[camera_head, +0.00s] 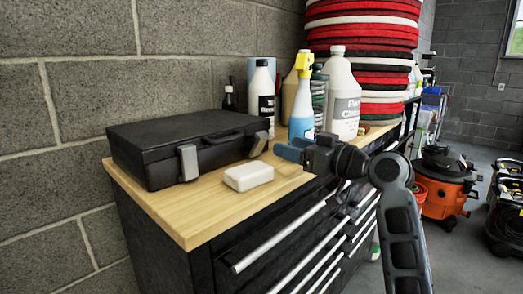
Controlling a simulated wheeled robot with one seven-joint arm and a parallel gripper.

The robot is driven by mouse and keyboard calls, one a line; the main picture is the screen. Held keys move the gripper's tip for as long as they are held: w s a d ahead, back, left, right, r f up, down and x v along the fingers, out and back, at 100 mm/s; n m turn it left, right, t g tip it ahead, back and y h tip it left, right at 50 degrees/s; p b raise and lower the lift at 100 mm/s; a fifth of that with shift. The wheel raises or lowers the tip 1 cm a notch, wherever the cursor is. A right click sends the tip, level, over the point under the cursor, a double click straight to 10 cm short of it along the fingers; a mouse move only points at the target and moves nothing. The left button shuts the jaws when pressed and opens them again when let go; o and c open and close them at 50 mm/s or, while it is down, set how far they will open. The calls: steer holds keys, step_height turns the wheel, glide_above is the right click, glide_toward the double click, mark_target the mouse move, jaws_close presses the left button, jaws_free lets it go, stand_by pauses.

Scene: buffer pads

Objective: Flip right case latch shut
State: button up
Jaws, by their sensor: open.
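A black case (185,140) lies with its lid down on the wooden worktop, its front facing me. Its right latch (259,144) is a grey tab at the right end of the front, angled outward at its lower end. The left latch (187,162) is a similar grey tab nearer me. I cannot tell whether either latch is fastened. My gripper (286,150) is open, with blue-grey fingers pointing left. It is just right of the right latch, apart from it in the picture, and seems empty.
A white soap-like block (248,176) lies on the worktop (200,215) in front of the case. A blue spray bottle (301,115), a white jug (341,95) and a black-and-white bottle (262,95) stand behind. Stacked red pads (362,50) rise at the back right.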

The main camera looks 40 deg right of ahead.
mark_target(265, 139)
steer(key=w, duration=0.7)
steer(key=shift+w+a, duration=0.15)
steer(key=c, duration=1)
steer(key=shift+c, duration=0.2)
